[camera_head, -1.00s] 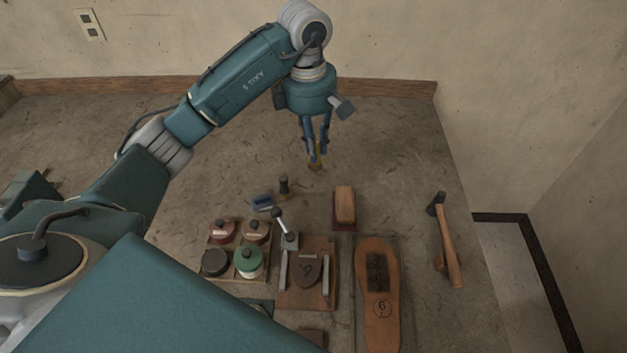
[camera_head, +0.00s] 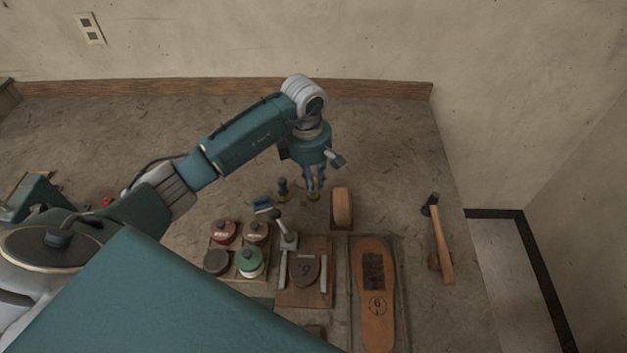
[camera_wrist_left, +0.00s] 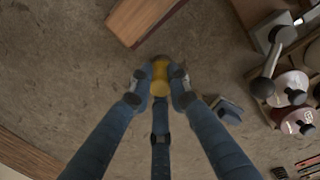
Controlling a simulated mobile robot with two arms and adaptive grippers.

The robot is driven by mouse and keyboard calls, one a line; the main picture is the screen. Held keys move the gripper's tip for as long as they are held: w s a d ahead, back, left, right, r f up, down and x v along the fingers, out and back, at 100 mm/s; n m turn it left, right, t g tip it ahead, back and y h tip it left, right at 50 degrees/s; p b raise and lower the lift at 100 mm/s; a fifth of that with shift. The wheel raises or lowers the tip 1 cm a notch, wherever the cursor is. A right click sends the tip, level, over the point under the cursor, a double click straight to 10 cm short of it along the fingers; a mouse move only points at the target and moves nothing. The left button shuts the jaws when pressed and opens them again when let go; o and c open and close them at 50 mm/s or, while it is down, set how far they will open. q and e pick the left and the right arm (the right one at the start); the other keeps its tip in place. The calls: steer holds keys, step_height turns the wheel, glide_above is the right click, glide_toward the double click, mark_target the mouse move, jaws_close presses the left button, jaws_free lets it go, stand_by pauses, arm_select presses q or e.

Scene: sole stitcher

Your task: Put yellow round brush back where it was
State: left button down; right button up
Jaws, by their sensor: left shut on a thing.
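The yellow round brush (camera_wrist_left: 160,76) is between the fingers of my left gripper (camera_wrist_left: 159,92), which is shut on it. In the head view, my left gripper (camera_head: 314,188) points down over the work surface, with a bit of the yellow brush (camera_head: 314,197) showing at its fingertips. It is just left of the wooden block brush (camera_head: 342,207) and right of a small dark upright tool (camera_head: 283,188). I cannot tell whether the yellow brush touches the surface. The fingers hide part of it. My right gripper is not in view.
A tray of several round tins (camera_head: 236,273) and a board with metal rails and a lever (camera_head: 306,298) stand in front. A blue item (camera_head: 262,204) lies left of the gripper. A sole form (camera_head: 375,318) and a hammer (camera_head: 441,240) are to the right. The surface behind is clear.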

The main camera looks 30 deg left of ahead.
arm_select(q)
steer(key=shift+f, duration=0.1)
steer(key=c, duration=1.6)
jaws_free()
steer(key=shift+c, duration=0.2)
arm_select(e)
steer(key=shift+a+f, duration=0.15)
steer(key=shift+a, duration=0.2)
